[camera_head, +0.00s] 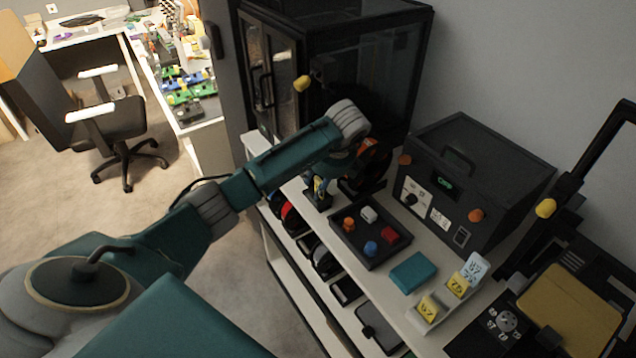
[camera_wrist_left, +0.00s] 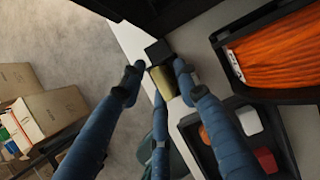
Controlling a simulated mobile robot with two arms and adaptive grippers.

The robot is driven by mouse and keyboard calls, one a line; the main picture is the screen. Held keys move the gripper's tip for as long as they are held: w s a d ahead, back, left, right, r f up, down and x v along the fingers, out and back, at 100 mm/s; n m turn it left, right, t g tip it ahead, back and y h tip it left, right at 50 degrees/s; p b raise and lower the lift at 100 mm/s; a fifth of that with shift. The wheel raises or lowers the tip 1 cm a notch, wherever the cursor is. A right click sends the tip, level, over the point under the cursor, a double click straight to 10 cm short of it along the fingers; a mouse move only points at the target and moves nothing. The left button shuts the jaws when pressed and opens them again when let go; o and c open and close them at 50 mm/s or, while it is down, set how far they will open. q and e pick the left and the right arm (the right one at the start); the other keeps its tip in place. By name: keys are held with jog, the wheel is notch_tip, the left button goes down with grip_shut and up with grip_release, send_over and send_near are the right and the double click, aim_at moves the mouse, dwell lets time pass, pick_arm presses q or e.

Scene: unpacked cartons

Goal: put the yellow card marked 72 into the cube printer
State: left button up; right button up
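Two yellow cards stand in a pale holder (camera_head: 421,321) at the front right of the white bench: a rear one (camera_head: 459,285) that seems to read 72 and a front one (camera_head: 428,308) whose number is unclear. A dark box with a green display and orange knobs (camera_head: 470,185) stands behind; I cannot tell if it is the cube printer. My left gripper (camera_head: 318,187) is far left of the cards, beyond the tray. In the wrist view its blue fingers (camera_wrist_left: 158,72) are apart, on either side of a small yellow and black object (camera_wrist_left: 163,78). My right gripper is out of view.
A dark tray (camera_head: 345,238) with several coloured pieces lies mid-bench. A teal block (camera_head: 413,272) and a pale blue card (camera_head: 475,268) are near the yellow cards. A tall enclosed machine (camera_head: 375,65) stands at the back; an open-frame machine with a gold plate (camera_head: 568,310) is at right.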

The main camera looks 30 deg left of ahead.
pick_arm(q)
jog(key=v, duration=1.2)
dwell(0.3)
